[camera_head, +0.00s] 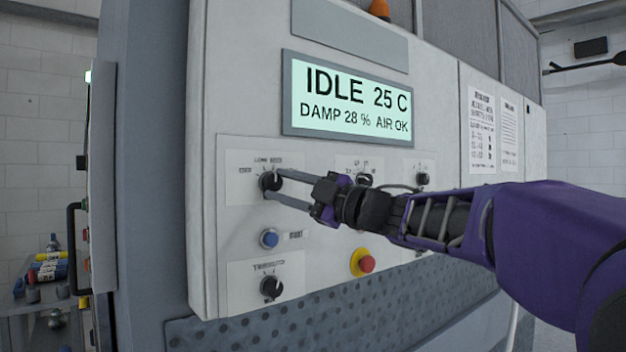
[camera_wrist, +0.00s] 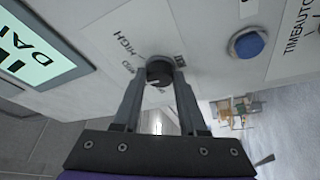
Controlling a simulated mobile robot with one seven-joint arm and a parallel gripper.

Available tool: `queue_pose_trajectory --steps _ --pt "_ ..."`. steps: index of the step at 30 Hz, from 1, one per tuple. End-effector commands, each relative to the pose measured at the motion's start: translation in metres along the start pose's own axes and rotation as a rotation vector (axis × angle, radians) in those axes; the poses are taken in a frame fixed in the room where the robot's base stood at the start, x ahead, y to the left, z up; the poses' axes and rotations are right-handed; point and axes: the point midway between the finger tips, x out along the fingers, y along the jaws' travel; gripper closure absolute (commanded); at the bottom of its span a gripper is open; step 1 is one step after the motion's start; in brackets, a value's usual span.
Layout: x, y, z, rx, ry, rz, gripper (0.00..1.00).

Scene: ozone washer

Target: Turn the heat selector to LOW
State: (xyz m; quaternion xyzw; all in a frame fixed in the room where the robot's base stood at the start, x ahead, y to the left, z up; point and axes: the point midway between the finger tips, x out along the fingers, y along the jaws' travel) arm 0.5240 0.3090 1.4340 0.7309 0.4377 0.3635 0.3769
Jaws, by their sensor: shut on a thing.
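The heat selector (camera_head: 268,181) is a round black knob at the upper left of the control panel. Small labels surround it, and in the wrist view the knob (camera_wrist: 160,72) has HIGH printed to its upper left; the other labels are too small or partly covered. My gripper (camera_head: 275,183) reaches in from the right with its fingers on either side of the knob. In the wrist view the gripper (camera_wrist: 158,76) is shut on the knob. The knob's exact pointer direction cannot be told.
The display (camera_head: 346,101) reads IDLE 25 C, DAMP 28 %, AIR OK. A blue button (camera_head: 269,239) and a lower black knob (camera_head: 271,287) sit below the selector. A red emergency button (camera_head: 366,263) lies below my arm, and another knob (camera_head: 423,179) is further right.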

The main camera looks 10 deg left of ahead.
Motion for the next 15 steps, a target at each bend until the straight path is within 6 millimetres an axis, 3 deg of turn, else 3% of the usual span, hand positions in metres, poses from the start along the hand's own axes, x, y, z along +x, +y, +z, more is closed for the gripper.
queue_pose_trajectory --steps 15 --pt "0.0007 0.0055 -0.0012 -0.31 0.005 -0.127 1.0"
